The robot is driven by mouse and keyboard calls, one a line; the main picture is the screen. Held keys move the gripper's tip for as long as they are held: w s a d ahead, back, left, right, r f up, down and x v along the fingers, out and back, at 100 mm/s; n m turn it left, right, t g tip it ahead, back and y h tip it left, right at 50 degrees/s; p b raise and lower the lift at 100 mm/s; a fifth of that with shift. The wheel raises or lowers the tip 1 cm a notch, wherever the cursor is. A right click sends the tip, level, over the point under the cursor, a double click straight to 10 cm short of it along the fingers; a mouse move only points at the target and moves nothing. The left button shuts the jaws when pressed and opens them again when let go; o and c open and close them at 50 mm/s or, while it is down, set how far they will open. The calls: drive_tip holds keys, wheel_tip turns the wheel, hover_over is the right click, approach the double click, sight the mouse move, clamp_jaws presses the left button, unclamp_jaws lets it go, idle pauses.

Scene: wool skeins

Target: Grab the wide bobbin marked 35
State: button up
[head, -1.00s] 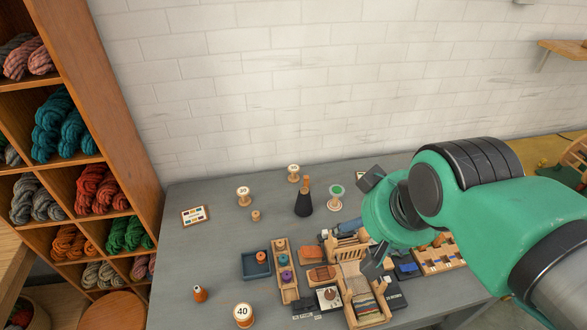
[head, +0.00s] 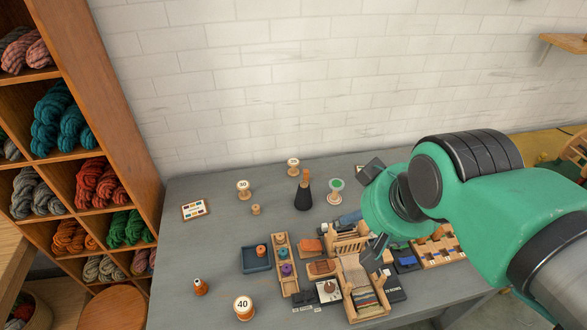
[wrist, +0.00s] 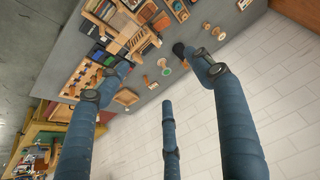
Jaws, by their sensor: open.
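No bobbin clearly reads 35. In the head view, a pale wooden bobbin (head: 293,167) at the back of the table has a number too small to read surely. Another bobbin (head: 243,189), to its left, seems to read 30. A larger bobbin (head: 243,308) at the front reads 40. My gripper (head: 374,210) is open and empty above the right part of the table, right of these bobbins. In the wrist view, its blue fingers (wrist: 168,100) are spread with nothing between them. Small spools (wrist: 164,66) show beyond them, their marks unreadable.
A wooden loom (head: 362,285), a blue tray (head: 256,259) and a bobbin rack (head: 287,267) crowd the middle. The table's left part is mostly clear.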

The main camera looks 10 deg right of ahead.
drive_tip(key=n+g+p, duration=0.1)
drive_tip(key=n+p, duration=0.1)
drive_tip(key=p, duration=0.7)
hover_over(293, 162)
drive_tip(key=s, duration=0.5)
wheel_tip(293, 162, down, 32)
drive_tip(key=shift+d+r+y, duration=0.25)
drive_tip(key=shift+d+y, duration=0.05)
drive_tip(key=shift+d, duration=0.05)
drive_tip(key=shift+s, duration=0.1)
drive_tip(key=shift+x, duration=4.3)
drive_tip(key=shift+f, duration=0.15)
